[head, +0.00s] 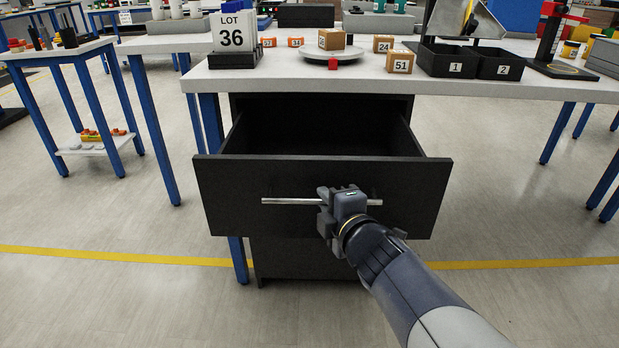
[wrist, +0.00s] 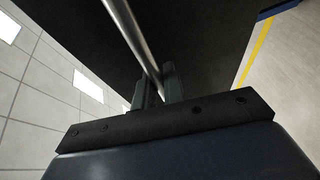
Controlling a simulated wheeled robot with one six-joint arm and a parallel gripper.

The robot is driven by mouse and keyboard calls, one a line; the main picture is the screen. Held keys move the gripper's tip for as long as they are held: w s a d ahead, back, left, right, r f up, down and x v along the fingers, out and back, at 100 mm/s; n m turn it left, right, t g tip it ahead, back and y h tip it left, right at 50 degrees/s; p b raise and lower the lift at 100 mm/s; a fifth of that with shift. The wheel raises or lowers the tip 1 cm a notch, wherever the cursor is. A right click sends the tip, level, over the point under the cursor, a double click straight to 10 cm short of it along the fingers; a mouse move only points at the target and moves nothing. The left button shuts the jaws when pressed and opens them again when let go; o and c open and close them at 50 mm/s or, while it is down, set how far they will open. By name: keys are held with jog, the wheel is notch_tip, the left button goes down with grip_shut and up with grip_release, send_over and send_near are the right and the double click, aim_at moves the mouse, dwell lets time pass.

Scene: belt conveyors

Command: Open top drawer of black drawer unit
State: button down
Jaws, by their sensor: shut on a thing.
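The black drawer unit (head: 300,262) stands under the white-topped workbench. Its top drawer (head: 225,190) is pulled well out, and its dark interior (head: 320,130) shows empty where I can see it. A silver bar handle (head: 290,201) runs across the drawer front. My gripper (head: 328,205) is at the handle, right of its middle, with its fingers closed around the bar. In the wrist view, the handle (wrist: 130,35) passes between the two fingers (wrist: 158,88) close to the dark drawer front.
The workbench top (head: 480,52) above holds a LOT 36 sign (head: 232,40), a plate (head: 332,54), numbered boxes (head: 400,63) and black bins (head: 450,65). Blue table legs (head: 237,262) stand left of the unit. The floor (head: 500,220) right of the drawer is clear.

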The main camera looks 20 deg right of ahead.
jog(key=shift+s+a, duration=0.2)
jog(key=shift+s, duration=0.55)
jog(key=c, duration=1.5)
grip_release()
